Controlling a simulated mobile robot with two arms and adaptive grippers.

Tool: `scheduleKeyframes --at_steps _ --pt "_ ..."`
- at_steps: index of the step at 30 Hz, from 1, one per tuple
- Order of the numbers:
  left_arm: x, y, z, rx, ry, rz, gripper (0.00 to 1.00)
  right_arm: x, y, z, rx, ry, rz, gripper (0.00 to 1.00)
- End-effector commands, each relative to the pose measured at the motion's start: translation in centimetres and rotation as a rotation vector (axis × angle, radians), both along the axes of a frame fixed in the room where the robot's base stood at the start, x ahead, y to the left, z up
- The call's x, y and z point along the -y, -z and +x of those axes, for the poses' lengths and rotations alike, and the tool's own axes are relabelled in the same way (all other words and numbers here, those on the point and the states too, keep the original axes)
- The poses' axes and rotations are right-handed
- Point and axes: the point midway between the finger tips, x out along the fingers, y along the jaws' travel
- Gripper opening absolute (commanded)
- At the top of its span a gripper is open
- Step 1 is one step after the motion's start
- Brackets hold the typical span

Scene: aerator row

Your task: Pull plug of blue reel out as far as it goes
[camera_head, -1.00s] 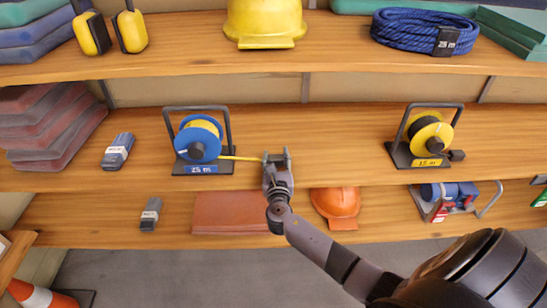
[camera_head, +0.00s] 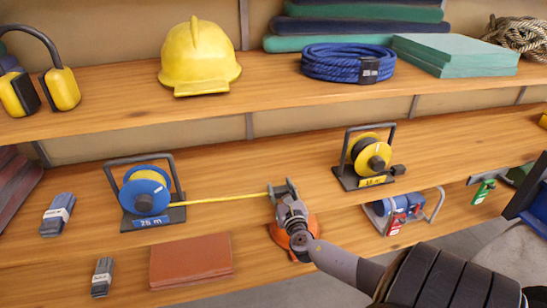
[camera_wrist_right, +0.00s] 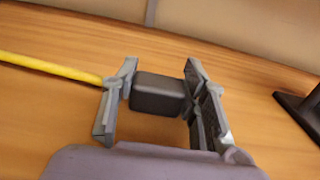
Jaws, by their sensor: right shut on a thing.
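The blue reel (camera_head: 147,190) stands upright in its dark frame on the middle shelf, at the left, with a blue "25 m" label. A yellow cable (camera_head: 225,199) runs out from it to the right, nearly straight. My right gripper (camera_head: 283,190) is at the cable's far end. In the right wrist view, its fingers (camera_wrist_right: 160,100) are shut on a dark block-shaped plug (camera_wrist_right: 158,93), and the yellow cable (camera_wrist_right: 50,66) leads away to the left. In the head view the plug is mostly hidden by the gripper. My left gripper is not in view.
A yellow reel (camera_head: 369,158) with a "15 m" label stands right of my gripper on the same shelf. An orange helmet (camera_head: 283,236) lies on the lower shelf beneath my gripper. The shelf between gripper and yellow reel is clear.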

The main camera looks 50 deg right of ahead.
Motion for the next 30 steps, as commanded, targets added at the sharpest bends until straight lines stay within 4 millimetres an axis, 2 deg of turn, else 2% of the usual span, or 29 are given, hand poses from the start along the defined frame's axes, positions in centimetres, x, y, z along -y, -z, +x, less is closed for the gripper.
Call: scheduleKeyframes --at_steps 8,9,15,18,26,30 --pt "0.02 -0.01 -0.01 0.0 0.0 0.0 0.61 0.37 0.04 -0.16 -0.001 0.009 -0.001 0.0" --pt "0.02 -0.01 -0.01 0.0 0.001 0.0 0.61 0.39 0.04 -0.17 -0.001 0.01 -0.001 0.43" --pt "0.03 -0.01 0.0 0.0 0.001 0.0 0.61 0.34 0.04 -0.15 -0.001 0.008 -0.002 0.56" --pt "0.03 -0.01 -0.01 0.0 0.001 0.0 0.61 0.29 0.04 -0.12 -0.001 0.007 -0.002 0.62" --pt "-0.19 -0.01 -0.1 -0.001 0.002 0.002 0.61 0.18 0.02 -0.1 -0.001 0.005 -0.002 0.62" --pt "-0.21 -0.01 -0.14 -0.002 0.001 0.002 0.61 -0.28 0.11 -0.77 -0.003 0.004 -0.001 0.62"
